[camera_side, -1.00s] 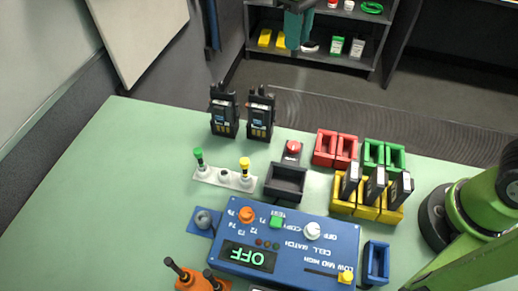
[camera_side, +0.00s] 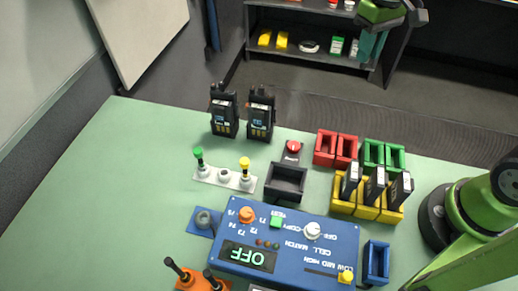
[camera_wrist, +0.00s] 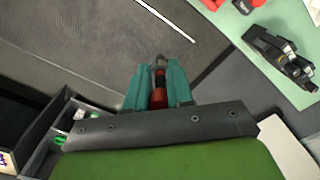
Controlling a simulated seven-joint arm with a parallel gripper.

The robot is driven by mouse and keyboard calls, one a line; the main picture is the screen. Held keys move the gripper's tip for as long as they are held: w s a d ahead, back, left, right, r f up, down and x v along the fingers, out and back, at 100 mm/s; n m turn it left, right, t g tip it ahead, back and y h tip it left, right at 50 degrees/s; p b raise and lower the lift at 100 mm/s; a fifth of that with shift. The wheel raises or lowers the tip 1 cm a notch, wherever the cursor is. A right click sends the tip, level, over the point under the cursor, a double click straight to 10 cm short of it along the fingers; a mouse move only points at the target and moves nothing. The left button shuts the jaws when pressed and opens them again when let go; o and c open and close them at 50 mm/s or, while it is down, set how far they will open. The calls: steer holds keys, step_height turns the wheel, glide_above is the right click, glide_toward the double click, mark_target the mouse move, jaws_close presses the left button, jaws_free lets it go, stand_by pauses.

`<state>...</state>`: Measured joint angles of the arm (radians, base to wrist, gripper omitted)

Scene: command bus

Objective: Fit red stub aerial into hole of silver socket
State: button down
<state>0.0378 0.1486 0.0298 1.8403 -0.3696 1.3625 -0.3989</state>
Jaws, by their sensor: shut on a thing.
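My gripper (camera_side: 370,46) is raised at the top right of the side view, high over the floor in front of the shelf and well away from the table. In the wrist view my gripper (camera_wrist: 159,76) has its teal fingers closed on the red stub aerial (camera_wrist: 158,98), which shows red with a dark part between them. The aerial cannot be made out in the side view. The silver socket (camera_side: 224,174) with an open top stands in the middle of a pale plate (camera_side: 243,184), between a green-topped aerial (camera_side: 198,154) and a yellow-topped aerial (camera_side: 245,164).
Two black radios (camera_side: 224,112) stand behind the plate. A dark tray (camera_side: 286,183) is to its right and a blue control box (camera_side: 290,240) reading OFF is in front. Red, green and yellow bins (camera_side: 368,207) stand further right. The table's left side is clear.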

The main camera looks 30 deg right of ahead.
steer(key=shift+r, duration=0.1)
stand_by(0.3)
step_height(320, 180, up, 5)
steer(key=shift+r, duration=0.1)
steer(key=w+a+n, duration=0.2)
steer(key=w+a, duration=0.2)
steer(key=a, duration=0.7)
steer(key=n, duration=0.4)
glide_above(200, 210)
steer(key=s, duration=0.3)
steer(key=shift+f, duration=9.4)
steer(key=shift+f, duration=1.05)
